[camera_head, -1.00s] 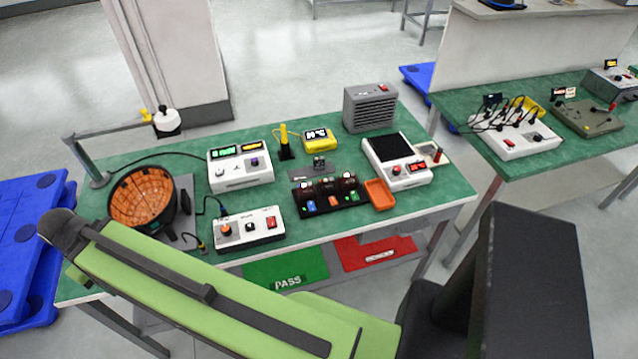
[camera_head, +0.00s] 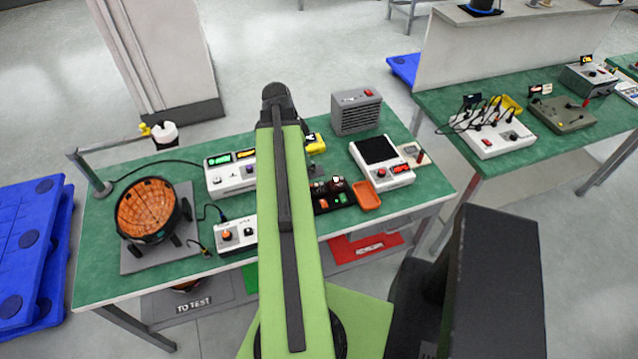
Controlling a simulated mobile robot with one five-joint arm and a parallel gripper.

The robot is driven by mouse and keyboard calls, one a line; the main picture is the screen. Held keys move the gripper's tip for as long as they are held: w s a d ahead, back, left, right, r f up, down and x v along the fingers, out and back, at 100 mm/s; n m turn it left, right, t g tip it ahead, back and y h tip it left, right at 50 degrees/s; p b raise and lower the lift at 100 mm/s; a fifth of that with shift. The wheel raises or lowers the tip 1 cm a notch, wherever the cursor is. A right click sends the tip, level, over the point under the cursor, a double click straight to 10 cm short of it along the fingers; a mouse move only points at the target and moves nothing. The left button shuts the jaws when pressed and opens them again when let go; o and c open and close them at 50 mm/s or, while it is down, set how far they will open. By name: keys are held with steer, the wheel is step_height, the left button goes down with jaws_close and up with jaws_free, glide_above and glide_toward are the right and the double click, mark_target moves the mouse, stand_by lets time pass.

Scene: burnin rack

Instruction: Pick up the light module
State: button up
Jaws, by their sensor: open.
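I cannot tell for sure which item is the light module. A black rack (camera_head: 345,201) with small modules in it stands near the front middle of the green bench; its left part is hidden behind my arm. A red-marked module (camera_head: 336,198) shows in its front. My green arm reaches up across the middle of the bench and covers part of the white instruments. My gripper does not show; only the arm and its dark joint at the far end are visible.
A black bowl with an orange inside (camera_head: 147,208) stands at the left of the bench. An orange tray (camera_head: 367,195), a white tester (camera_head: 384,160) and a grey heater-like box (camera_head: 356,111) are at the right. A grey TO TEST mat (camera_head: 215,300) and a red mat (camera_head: 365,246) lie below.

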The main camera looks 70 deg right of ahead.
steer(key=b, duration=1.2)
glide_above(318, 184)
steer(key=w+a, duration=0.1)
steer(key=f, duration=1.1)
steer(key=shift+a+f, duration=0.2)
steer(key=shift+f, duration=0.05)
steer(key=shift+s+d+f, duration=0.1)
steer(key=shift+d+f, duration=0.05)
steer(key=shift+f, duration=0.1)
steer(key=b+x, duration=0.5)
steer(key=shift+f, duration=0.25)
steer(key=shift+r, duration=0.2)
jaws_close()
